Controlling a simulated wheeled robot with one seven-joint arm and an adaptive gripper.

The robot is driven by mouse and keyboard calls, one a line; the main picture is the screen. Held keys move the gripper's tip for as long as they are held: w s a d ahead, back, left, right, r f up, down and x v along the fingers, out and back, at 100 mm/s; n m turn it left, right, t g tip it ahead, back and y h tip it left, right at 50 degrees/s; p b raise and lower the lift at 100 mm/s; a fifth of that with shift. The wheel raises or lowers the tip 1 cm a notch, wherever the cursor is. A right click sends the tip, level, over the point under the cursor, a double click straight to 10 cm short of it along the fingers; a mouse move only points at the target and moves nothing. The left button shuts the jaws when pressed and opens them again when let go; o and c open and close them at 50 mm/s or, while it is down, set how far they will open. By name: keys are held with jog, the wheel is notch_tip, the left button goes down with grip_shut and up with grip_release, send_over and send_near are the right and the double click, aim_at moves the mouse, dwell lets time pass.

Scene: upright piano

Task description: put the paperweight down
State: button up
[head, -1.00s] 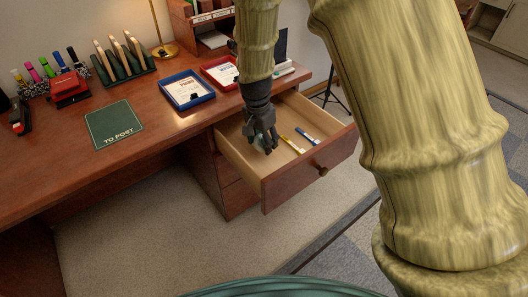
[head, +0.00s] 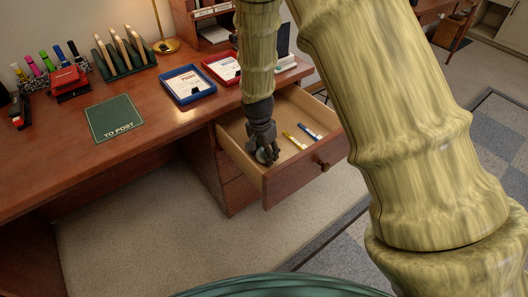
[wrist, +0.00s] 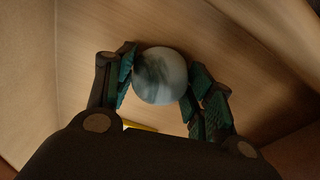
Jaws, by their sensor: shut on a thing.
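The paperweight (wrist: 160,75) is a round ball of marbled pale blue-grey and teal. In the wrist view it sits between the two fingers of my gripper (wrist: 160,88), which is shut on it. In the head view my gripper (head: 264,153) points down inside the open desk drawer (head: 294,187), near its front left corner. The paperweight is mostly hidden by the fingers there. I cannot tell whether it touches the drawer floor.
A yellow pen (head: 294,140) and a blue-and-white pen (head: 309,131) lie in the drawer to the right of my gripper. The desktop above holds a green "TO POST" mat (head: 115,117), a blue tray (head: 188,86) and a red tray (head: 221,69).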

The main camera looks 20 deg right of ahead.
aim_at(261, 152)
jog(key=o, duration=1.2)
jog(key=shift+f, duration=0.1)
jog(key=r, duration=0.4)
jog(key=r+p, duration=0.1)
jog(key=r, duration=0.3)
jog(key=a+r, duration=0.1)
jog(key=r, duration=0.3)
jog(key=shift+s+a+r+p, duration=0.1)
jog(key=shift+s+p, duration=0.3)
